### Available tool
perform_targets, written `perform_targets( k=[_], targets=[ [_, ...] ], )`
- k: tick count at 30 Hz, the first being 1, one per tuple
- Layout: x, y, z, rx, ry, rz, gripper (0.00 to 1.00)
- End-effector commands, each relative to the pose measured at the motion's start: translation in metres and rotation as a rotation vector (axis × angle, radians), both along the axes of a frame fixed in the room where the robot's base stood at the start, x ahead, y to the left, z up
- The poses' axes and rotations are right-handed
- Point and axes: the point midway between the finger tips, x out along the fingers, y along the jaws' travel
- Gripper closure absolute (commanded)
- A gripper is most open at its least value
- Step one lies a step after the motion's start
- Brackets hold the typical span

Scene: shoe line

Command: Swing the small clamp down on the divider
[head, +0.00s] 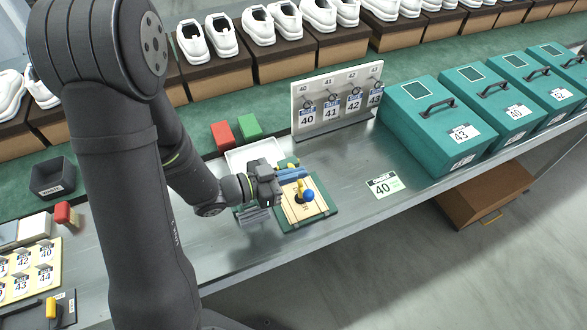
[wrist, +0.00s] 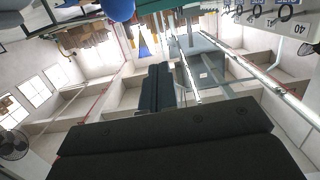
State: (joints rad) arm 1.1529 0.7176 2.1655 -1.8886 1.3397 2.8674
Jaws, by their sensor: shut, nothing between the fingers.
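The small clamp shows in the head view as a blue ball knob (head: 309,195) with a yellow part beside it. It sits on a light wooden board (head: 297,211) on a green base (head: 322,212). In the wrist view the blue knob (wrist: 121,9) is at the top edge, apart from the dark fingers. My gripper (head: 276,190) is just left of the clamp, low over the fixture. It is shut and empty. Blue strips (head: 291,176) lie behind the knob. I cannot tell which piece is the divider, and my gripper hides part of the fixture.
A white tray (head: 240,157) and red (head: 223,135) and green (head: 249,125) blocks stand behind my gripper. A tag rack (head: 336,103) is behind the fixture. Teal boxes (head: 436,124) stand at right.

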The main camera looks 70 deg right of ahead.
Motion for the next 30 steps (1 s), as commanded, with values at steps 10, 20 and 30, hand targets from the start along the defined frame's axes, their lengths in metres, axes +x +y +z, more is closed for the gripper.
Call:
perform_targets(
  k=[10, 20, 30],
  targets=[
    [-0.001, 0.001, -0.001, -0.01, -0.01, -0.001, 1.0],
    [-0.001, 0.001, 0.004, -0.012, -0.011, 0.0, 1.0],
    [-0.003, 0.01, 0.042, -0.014, -0.012, 0.0, 1.0]
  ],
)
